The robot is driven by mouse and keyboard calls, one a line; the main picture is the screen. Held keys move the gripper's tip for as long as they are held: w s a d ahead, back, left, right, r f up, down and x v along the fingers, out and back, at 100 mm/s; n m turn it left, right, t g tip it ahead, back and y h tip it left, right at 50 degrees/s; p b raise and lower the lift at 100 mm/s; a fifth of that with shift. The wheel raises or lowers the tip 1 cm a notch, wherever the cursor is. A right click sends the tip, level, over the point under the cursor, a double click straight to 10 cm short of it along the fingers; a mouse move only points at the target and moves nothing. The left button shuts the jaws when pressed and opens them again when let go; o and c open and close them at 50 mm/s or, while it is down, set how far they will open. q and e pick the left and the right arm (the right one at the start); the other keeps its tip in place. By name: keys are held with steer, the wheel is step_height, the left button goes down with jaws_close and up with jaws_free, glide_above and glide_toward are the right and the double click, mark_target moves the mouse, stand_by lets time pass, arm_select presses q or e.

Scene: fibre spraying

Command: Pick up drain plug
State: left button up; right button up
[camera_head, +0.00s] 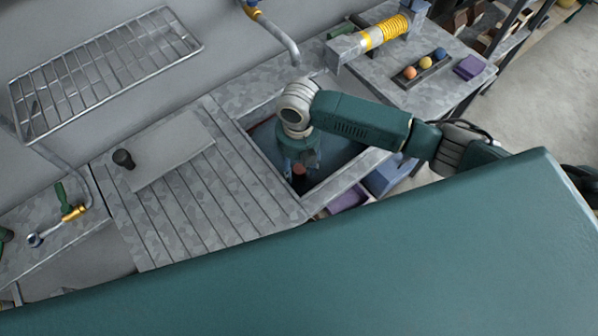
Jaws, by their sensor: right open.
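My right gripper (301,164) points down into the sink (262,139), and its fingers are apart. A small dark plug-like piece with a reddish top (299,171) shows between or just below the fingers. It looks like the drain plug, but the gripper partly hides it, and I cannot tell whether the fingers touch it. My left gripper is not in view.
A ribbed drainboard (215,205) lies left of the sink, with a board bearing a black knob-like piece (123,158). A wire rack (100,70) is on the wall. A faucet (275,30) rises behind the sink. A tray of coloured balls (423,69) stands right.

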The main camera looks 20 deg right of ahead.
steer(key=f+p, duration=0.1)
steer(key=f, duration=0.3)
steer(key=shift+d+f, duration=0.15)
steer(key=shift+d, duration=0.05)
steer(key=shift+f, duration=0.1)
steer(key=shift+w, duration=0.1)
jaws_close()
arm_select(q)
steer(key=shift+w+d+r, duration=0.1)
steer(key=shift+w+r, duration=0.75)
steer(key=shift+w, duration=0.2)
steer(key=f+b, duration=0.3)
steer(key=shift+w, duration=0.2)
arm_select(e)
step_height(320, 180, up, 20)
